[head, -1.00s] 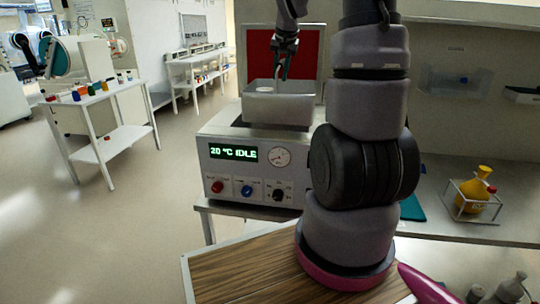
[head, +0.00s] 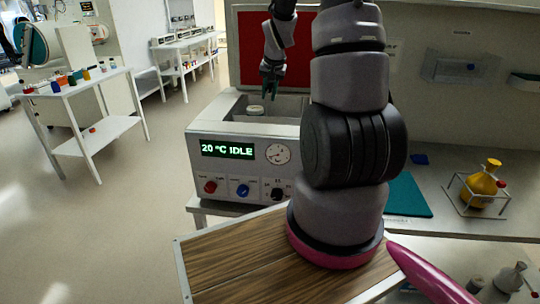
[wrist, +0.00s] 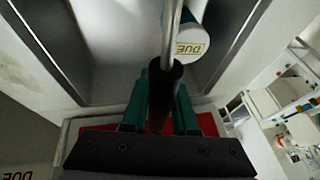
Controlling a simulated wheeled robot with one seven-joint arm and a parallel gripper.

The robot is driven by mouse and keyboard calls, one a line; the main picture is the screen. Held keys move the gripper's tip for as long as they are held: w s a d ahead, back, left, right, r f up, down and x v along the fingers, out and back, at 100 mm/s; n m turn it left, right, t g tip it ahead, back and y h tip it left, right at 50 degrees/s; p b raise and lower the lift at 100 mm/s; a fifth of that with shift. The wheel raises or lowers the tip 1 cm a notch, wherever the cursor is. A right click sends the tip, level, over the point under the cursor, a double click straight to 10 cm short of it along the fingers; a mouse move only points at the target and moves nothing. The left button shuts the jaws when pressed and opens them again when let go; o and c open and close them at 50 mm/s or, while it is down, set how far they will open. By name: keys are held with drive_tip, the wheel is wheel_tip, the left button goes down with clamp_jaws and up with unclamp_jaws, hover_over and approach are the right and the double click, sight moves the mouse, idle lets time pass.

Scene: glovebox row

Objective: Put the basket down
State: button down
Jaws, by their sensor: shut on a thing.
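In the head view the gripper is over the open top of the white bath unit (head: 205,128), with grey walls (head: 290,104) around a white-lidded jar (head: 255,109). The jar is labelled "DUE" in the wrist view (wrist: 188,40). The basket's underside is hidden, so I cannot tell whether it rests on anything.
The bath's display (head: 227,149) reads "20 °C IDLE". A red panel (head: 255,50) stands behind it. At right are a teal mat (head: 408,197) and a yellow flask (head: 483,181) in a wire frame. A white side table (head: 85,90) with small bottles stands at left.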

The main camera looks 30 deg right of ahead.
sight(267, 94)
wheel_tip(267, 94, down, 11)
drive_tip(key=shift+r, duration=0.1)
idle(0.4)
drive_tip(key=c, duration=0.7)
unclamp_jaws()
drive_tip(key=shift+f, duration=0.2)
drive_tip(key=shift+r, duration=0.15)
